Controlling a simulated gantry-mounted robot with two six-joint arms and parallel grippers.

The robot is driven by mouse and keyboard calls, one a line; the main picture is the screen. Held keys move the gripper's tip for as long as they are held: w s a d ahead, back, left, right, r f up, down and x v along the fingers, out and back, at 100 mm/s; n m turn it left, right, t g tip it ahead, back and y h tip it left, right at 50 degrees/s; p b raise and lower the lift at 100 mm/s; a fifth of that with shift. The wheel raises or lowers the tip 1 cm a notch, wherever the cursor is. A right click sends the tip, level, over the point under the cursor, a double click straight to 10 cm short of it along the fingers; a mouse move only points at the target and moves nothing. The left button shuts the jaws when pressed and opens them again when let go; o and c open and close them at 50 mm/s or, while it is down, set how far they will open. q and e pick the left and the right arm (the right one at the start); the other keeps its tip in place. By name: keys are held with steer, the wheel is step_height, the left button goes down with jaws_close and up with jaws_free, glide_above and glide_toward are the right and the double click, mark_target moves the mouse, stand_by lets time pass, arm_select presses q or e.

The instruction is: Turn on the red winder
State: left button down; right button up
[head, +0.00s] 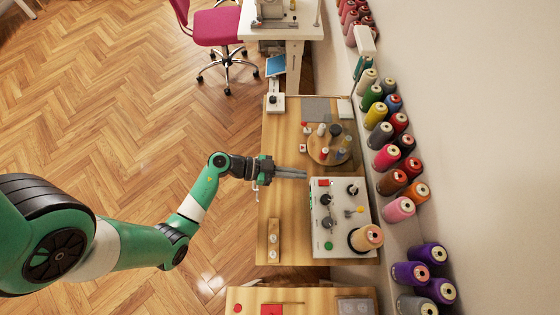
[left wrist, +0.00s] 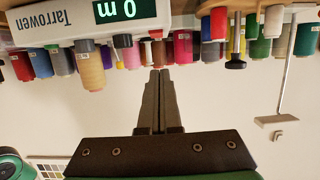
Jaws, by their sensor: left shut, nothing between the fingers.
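The winder is a white box (head: 318,222) on the wooden table, with black knobs, a green round button (head: 328,246) and a red square part (head: 323,183) at its far left corner. A cone of peach thread (head: 368,236) stands at its near right corner. In the left wrist view the white box (left wrist: 40,25) appears upside down, with a lit green display (left wrist: 124,9) showing 0 m. My left gripper (head: 305,174) is shut and empty, its tips just left of and beyond the red part. Contact cannot be told. Its shut fingers also show in the left wrist view (left wrist: 159,74).
A round wooden tray (head: 318,153) with small spools stands beyond the winder. Many thread cones (head: 386,157) line the wall at the right. A second wooden table (head: 250,296) is at the bottom. A pink chair (head: 215,27) stands at the top. The floor on the left is clear.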

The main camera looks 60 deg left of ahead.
arm_select(q)
steer(key=v, duration=0.5)
steer(key=shift+s+f+p, duration=0.2)
steer(key=shift+f+p, duration=0.15)
steer(key=shift+p, duration=0.05)
